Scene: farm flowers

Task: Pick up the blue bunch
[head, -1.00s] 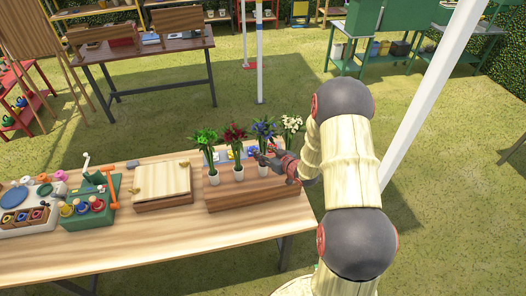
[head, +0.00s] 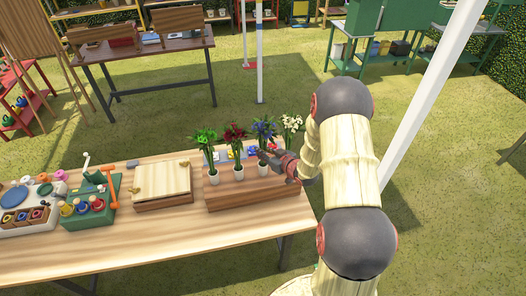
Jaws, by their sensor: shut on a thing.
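The blue bunch (head: 264,130) stands upright in a small white pot on a brown wooden stand (head: 250,195) at the right end of the table. My gripper (head: 268,155) reaches in from the right and is shut on the bunch's stems, below the blue heads and above the pot. The fingertips are small in the head view, and the far finger is partly hidden.
A green-leaved bunch (head: 206,137) and a red bunch (head: 234,133) stand to the left. A white bunch (head: 292,124) stands close by on the right. A wooden box (head: 162,182) and a green caddy (head: 88,205) are farther left. A pale post (head: 430,95) rises at right.

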